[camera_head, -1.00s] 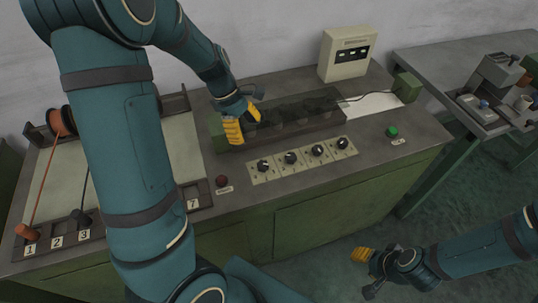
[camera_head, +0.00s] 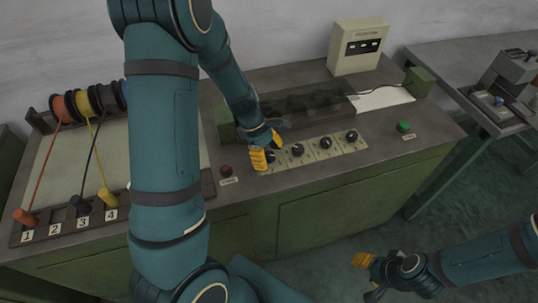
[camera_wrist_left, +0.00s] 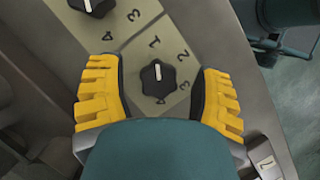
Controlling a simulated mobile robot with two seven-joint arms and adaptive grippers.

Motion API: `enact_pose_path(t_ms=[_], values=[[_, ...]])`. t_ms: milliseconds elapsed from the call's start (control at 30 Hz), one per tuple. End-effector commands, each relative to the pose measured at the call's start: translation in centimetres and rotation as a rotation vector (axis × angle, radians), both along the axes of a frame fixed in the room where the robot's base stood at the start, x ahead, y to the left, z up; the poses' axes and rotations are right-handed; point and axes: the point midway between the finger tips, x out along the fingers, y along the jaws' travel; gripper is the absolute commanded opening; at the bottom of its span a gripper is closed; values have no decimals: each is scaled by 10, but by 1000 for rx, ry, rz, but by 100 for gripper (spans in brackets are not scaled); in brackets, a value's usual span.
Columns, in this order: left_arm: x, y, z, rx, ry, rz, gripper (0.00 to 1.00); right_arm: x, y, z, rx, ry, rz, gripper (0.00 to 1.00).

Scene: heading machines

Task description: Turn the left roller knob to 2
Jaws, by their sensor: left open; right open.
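The left roller knob (camera_wrist_left: 158,78) is black with a white pointer line, on a cream plate marked 1 to 4. In the left wrist view its line points up, roughly toward the 1. My left gripper (camera_head: 266,152) is open over the leftmost knob in the head view and mostly hides it. In the left wrist view its yellow fingers (camera_wrist_left: 160,92) stand on either side of the knob, with a gap on both sides. My right gripper (camera_head: 366,274) is open and empty, low in front of the cabinet.
More knobs sit to the right, the nearest one (camera_head: 297,150) close to my left gripper. A red button (camera_head: 226,170) is at the left and a green button (camera_head: 403,127) at the right. A dark roller housing (camera_head: 305,103) lies behind. Spools (camera_head: 98,100) stand at the back left.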

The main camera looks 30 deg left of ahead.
Motion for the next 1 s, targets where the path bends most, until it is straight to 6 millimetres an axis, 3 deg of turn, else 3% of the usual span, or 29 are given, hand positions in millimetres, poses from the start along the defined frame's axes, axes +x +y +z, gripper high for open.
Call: enact_pose_path(t_ms=[200,300,400,767,1000], values=[[0,0,0,0,0,0,63,0,0,0,0,0,0,47],[0,0,0,0,0,0,28,0,0,0,0,0,0,47],[0,0,0,0,0,0,0,0,0,0,0,0,0,47],[0,0,0,0,2,-16,0,0,0,2,0,0,0,47],[0,0,1,0,4,-114,0,2,0,9,-1,-4,-4,47]])
